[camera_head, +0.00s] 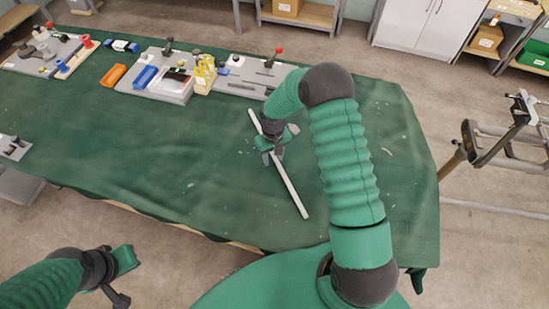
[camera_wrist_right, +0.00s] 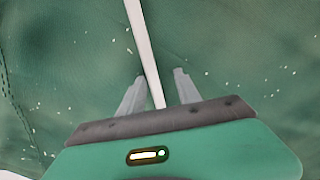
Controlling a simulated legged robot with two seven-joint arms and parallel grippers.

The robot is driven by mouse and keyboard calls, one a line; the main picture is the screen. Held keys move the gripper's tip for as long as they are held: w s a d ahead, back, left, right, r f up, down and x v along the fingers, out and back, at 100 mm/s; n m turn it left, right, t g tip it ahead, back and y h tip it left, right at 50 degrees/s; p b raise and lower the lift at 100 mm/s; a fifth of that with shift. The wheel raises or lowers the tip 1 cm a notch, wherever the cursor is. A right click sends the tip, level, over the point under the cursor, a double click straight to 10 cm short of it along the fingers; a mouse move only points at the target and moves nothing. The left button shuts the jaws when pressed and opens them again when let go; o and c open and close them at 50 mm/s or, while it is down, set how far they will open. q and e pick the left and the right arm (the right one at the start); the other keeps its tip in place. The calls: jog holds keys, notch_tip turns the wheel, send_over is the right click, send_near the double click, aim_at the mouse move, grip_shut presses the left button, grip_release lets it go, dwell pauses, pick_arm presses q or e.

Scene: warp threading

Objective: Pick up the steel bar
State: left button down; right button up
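The steel bar (camera_head: 290,187) is a long, thin, pale rod lying slantwise on the green cloth of the table. My right gripper (camera_head: 278,152) is over the middle of the bar, reaching down from above. In the right wrist view the bar (camera_wrist_right: 144,45) runs between the two spread grey fingers of the right gripper (camera_wrist_right: 158,88), with gaps on both sides. I cannot tell how high the fingertips are above the cloth. My left gripper (camera_head: 122,278) is off the table's front edge at the lower left, away from the bar; its fingers look apart.
The green-covered table (camera_head: 130,165) is clear around the bar. Along its back stand grey fixture boards (camera_head: 245,78), an orange block (camera_head: 113,75), a blue block (camera_head: 145,76) and a yellow holder (camera_head: 205,72). A metal stand (camera_head: 500,140) is off the table to the right.

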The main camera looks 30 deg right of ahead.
jog(key=shift+w+f, duration=0.15)
jog(key=shift+w, duration=0.2)
jog(key=shift+c, duration=0.2)
jog(key=shift+w+d+f, duration=0.15)
jog(key=shift+w+f, duration=0.05)
jog(key=shift+w, duration=0.05)
jog(key=shift+c, duration=1.1)
jog(key=shift+d, duration=0.35)
jog(key=shift+c, duration=1.4)
jog(key=shift+s+d, duration=0.25)
jog(key=shift+d, duration=0.4)
grip_shut()
jog(key=shift+w+a+r, duration=0.1)
jog(key=shift+w+a, duration=0.05)
jog(key=shift+a, duration=0.35)
pick_arm(q)
jog(key=shift+w+d+f, duration=0.15)
jog(key=shift+w+d, duration=0.2)
jog(key=shift+w, duration=0.2)
jog(key=shift+d, duration=0.1)
jog(key=shift+d, duration=0.25)
pick_arm(e)
jog(key=shift+d, duration=0.3)
pick_arm(q)
jog(key=shift+a, duration=0.15)
pick_arm(e)
jog(key=shift+w+a+r, duration=0.1)
jog(key=shift+a, duration=0.05)
